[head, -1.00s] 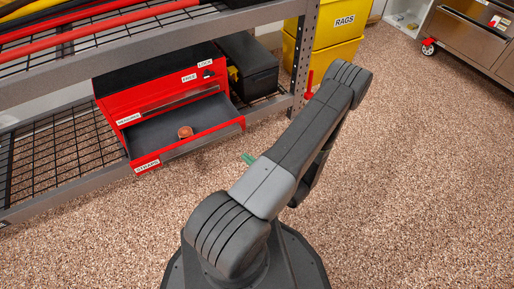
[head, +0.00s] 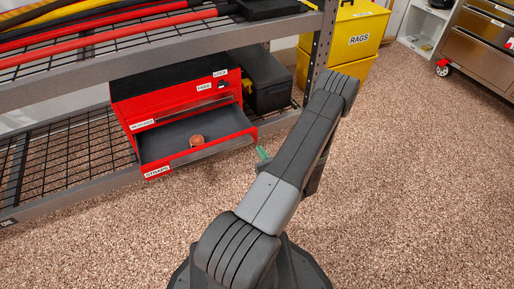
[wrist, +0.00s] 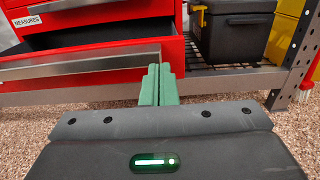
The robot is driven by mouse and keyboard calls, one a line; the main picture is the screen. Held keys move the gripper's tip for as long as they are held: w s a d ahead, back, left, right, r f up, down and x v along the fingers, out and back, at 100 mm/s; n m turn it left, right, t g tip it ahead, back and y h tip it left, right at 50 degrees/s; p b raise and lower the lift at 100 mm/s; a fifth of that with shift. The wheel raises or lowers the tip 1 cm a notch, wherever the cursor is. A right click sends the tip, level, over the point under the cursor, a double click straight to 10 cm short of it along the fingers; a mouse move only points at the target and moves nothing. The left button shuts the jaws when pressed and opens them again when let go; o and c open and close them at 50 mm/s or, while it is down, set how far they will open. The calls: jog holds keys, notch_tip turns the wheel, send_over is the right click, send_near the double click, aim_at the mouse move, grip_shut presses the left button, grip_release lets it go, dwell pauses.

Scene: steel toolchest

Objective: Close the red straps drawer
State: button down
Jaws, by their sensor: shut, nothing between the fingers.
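The red straps drawer (head: 158,172) is the lower drawer of a red toolchest (head: 128,108) on the rack's lower shelf. It stands pulled out, with a round brown item (head: 197,141) on its dark floor. In the wrist view its red front with a metal strip (wrist: 85,64) crosses the left half. My gripper (wrist: 159,72) has its green fingers together and empty, close to the right end of that front; whether they touch it I cannot tell. In the head view only a green bit of my gripper (head: 262,153) shows beside my arm, right of the drawer.
The upper drawer, labelled MEASURES (head: 142,124), looks shut. A black case (head: 268,80) stands right of the toolchest. A rack post (head: 317,55) and yellow RAGS bins (head: 358,38) stand farther right. The speckled floor in front is clear.

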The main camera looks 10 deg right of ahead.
jog(key=shift+b+x, duration=0.45)
jog(key=shift+x, duration=1.45)
